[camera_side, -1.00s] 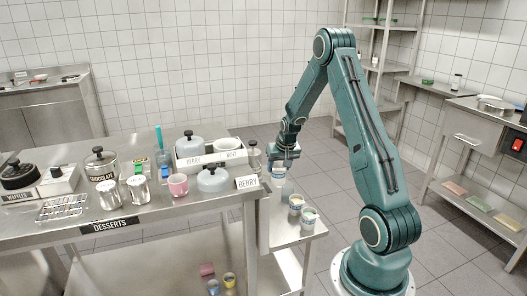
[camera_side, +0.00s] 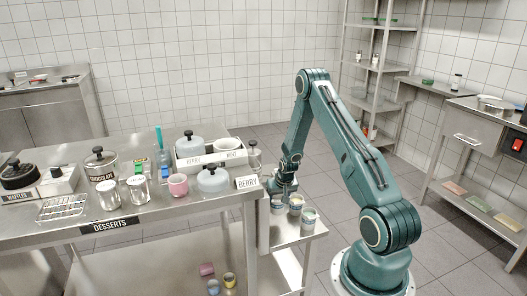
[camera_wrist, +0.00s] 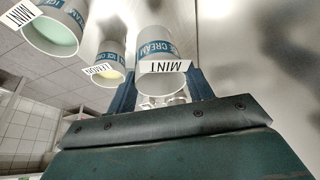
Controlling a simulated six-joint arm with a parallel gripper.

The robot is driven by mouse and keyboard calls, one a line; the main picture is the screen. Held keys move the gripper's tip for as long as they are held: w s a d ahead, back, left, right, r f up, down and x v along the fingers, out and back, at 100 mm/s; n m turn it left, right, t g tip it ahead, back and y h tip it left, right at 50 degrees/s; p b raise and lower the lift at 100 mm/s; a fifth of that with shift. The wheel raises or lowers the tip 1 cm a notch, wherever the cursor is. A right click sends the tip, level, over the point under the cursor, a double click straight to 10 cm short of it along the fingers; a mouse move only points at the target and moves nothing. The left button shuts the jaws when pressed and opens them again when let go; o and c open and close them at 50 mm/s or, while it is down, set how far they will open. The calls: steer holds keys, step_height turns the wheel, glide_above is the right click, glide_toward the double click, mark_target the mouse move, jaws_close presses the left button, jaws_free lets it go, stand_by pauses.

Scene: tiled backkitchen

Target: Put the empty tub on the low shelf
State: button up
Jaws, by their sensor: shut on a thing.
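My gripper (camera_side: 280,198) is low over the small side ledge (camera_side: 303,238) at the table's right end. Its blue fingers are shut on a tub (camera_wrist: 163,48) with a blue ice-cream band and a MINT card. The tub's inside looks pale, and how much it holds is hard to tell. In the side view the tub (camera_side: 277,207) is partly hidden by my gripper. I cannot tell whether it touches the ledge. The low shelf (camera_side: 180,262) is under the dessert table.
Beside my gripper stand a lemon tub (camera_wrist: 108,66) with yellow contents and another mint tub (camera_wrist: 52,32) with green contents. Small pink, blue and yellow items, including a pink one (camera_side: 207,270), are on the low shelf. A BERRY card (camera_side: 247,183) stands at the table edge.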

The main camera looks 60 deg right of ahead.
mark_target(278, 209)
steer(key=shift+f, duration=2.9)
steer(key=shift+f, duration=0.15)
steer(key=o, duration=1)
steer(key=shift+c, duration=0.2)
steer(key=v, duration=1.2)
steer(key=shift+r, duration=0.2)
